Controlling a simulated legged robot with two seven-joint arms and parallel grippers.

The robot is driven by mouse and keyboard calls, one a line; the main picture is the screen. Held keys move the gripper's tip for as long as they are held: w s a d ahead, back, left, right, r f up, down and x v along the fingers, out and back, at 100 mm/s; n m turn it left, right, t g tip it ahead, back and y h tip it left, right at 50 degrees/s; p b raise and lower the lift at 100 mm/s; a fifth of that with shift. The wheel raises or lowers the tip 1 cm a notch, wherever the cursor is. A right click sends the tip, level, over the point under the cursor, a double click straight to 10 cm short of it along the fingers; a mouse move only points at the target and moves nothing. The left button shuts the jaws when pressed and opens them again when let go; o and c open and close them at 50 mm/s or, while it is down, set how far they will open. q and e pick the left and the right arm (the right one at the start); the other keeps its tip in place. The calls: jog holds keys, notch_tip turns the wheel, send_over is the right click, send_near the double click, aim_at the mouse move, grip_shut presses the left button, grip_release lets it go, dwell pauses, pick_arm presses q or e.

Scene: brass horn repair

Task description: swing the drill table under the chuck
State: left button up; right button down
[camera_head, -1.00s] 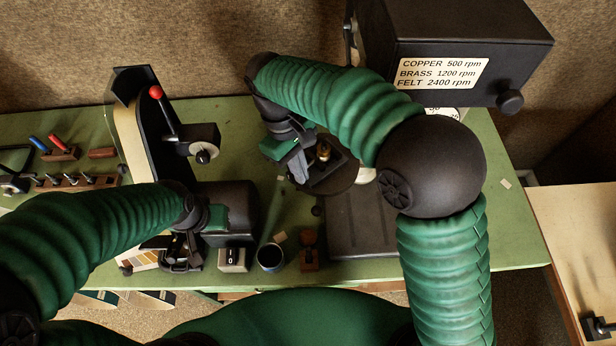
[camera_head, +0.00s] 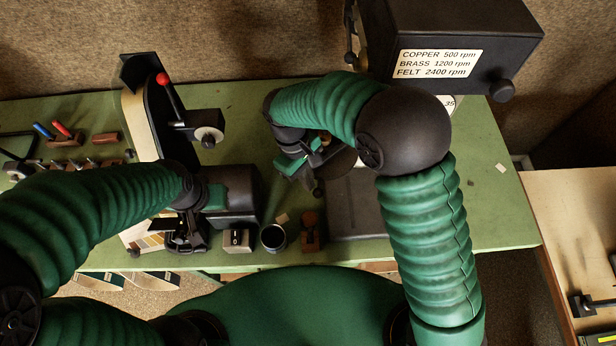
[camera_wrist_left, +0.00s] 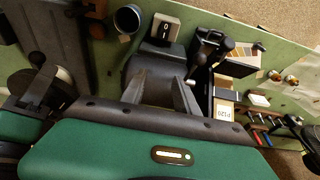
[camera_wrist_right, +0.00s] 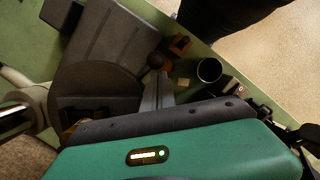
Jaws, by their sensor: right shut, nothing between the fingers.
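The drill table is a dark round plate (camera_wrist_right: 95,88) in the right wrist view, beside the pale column (camera_wrist_right: 38,98). In the head view the table (camera_head: 343,162) is partly hidden behind my right arm. A dark round knob (camera_wrist_right: 157,60) is at its edge. My right gripper (camera_wrist_right: 158,78) is shut and empty, its fingertips right at the knob; I cannot tell whether they touch. It also shows in the head view (camera_head: 306,176). The drill head (camera_head: 450,40) with its speed label is at the upper right; the chuck is not visible. My left gripper (camera_wrist_left: 160,92) is open over the dark bench machine.
The dark drill base (camera_head: 358,208) lies on the green bench (camera_head: 480,200). A dark cup (camera_head: 273,237), a switch box (camera_head: 237,239) and a brown block (camera_head: 310,236) stand near the front edge. A belt machine with a red-knobbed lever (camera_head: 165,82) stands left.

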pick_arm(q)
jog(key=shift+s+a+r, duration=0.1)
jog(key=shift+r, duration=0.15)
pick_arm(e)
jog(key=s+d+n, duration=0.2)
jog(key=s+d, duration=0.2)
jog(key=d, duration=0.1)
jog(key=shift+d+f+n+t, duration=0.3)
jog(key=shift+d+n, duration=0.05)
jog(key=shift+n, duration=0.05)
jog(key=shift+h, duration=0.3)
